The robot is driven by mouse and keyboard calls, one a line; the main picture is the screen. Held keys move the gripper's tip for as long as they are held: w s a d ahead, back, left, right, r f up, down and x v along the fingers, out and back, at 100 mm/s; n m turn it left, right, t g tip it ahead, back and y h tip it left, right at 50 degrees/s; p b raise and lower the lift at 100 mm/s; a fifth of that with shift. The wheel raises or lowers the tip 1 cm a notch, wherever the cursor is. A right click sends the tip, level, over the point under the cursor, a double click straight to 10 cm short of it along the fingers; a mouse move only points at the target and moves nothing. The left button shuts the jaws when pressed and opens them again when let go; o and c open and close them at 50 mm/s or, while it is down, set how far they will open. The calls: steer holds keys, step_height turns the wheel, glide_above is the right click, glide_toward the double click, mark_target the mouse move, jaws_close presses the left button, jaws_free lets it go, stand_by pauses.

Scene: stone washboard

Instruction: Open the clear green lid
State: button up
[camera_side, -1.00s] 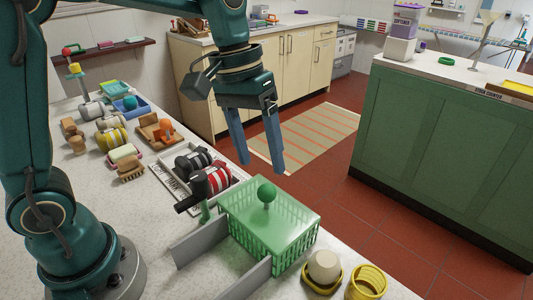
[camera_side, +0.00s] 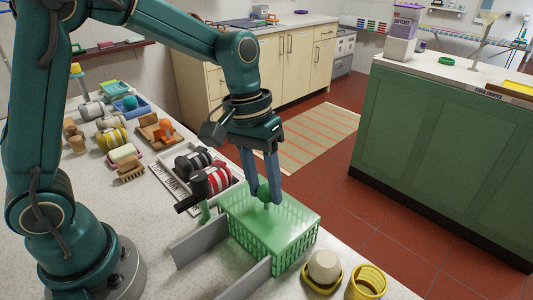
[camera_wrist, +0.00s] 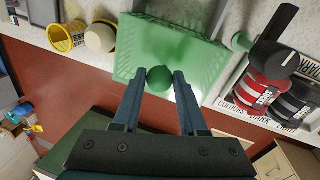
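The clear green lid (camera_side: 290,227) lies on a green slatted basket (camera_side: 262,252) near the counter's front edge. It looks closed. A round green knob (camera_wrist: 159,79) stands on the lid. My gripper (camera_side: 266,198) points down over the lid with its fingertips at the knob. In the wrist view my gripper (camera_wrist: 159,76) is open, with one finger on each side of the knob and small gaps between. In the side view the fingers partly hide the knob.
Grey upright panels (camera_side: 200,243) stand on the basket's left. A tray (camera_side: 182,178) with black and red striped rolls lies behind it. A yellow dish with a pale round object (camera_side: 323,266) and a yellow cup (camera_side: 366,284) stand on its right.

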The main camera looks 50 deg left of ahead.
jaws_close()
stand_by(1.1)
